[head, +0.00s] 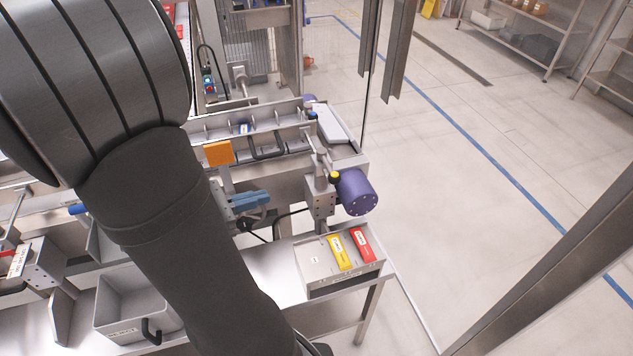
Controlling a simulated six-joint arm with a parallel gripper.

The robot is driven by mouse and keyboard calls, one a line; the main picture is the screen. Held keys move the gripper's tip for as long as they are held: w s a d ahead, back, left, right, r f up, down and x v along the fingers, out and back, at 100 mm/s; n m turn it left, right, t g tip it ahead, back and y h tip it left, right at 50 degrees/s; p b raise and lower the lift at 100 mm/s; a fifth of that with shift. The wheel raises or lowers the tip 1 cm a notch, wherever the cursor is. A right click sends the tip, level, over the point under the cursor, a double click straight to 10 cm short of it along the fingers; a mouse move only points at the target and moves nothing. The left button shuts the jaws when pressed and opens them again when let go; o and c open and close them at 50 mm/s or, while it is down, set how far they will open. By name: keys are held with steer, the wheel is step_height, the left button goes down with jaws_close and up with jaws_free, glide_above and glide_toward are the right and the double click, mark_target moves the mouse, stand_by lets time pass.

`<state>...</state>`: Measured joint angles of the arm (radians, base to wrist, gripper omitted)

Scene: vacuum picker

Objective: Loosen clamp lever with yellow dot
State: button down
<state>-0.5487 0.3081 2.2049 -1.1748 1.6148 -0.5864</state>
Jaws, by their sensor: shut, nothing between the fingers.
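A small dark clamp part with a yellow dot (335,176) sits on top of a grey metal block (320,200), just left of a purple cylinder (356,192). Its lever shape and angle are too small to tell. A similar dark part with a blue dot (312,115) is farther back, beside the long metal rail. My dark arm crosses the left and middle of the head view and runs out at the bottom edge. My gripper is not in view.
An orange block (218,153) and blue piece (250,200) stand left of the metal block. A tray (318,262) with yellow and red labelled pieces lies in front. Grey bins (135,300) are at lower left. Floor right of the bench is clear.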

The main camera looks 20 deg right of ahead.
mark_target(329, 180)
steer(key=x, duration=1.4)
steer(key=shift+d, duration=0.1)
stand_by(0.4)
steer(key=shift+w+d+n+t+y, duration=0.25)
steer(key=shift+w+d+n+t, duration=0.4)
steer(key=shift+d, duration=1.55)
steer(key=shift+w+d+n+t+y, duration=0.35)
steer(key=shift+w+d+t, duration=0.4)
steer(key=shift+d, duration=1.45)
steer(key=shift+w+d+n+t+y, duration=0.2)
steer(key=shift+w+d+n+t, duration=0.45)
steer(key=shift+d, duration=1.55)
steer(key=shift+w, duration=0.1)
steer(key=shift+w+d+n+t+y, duration=0.25)
steer(key=shift+w+n+t+y, duration=0.35)
steer(key=shift+t, duration=0.25)
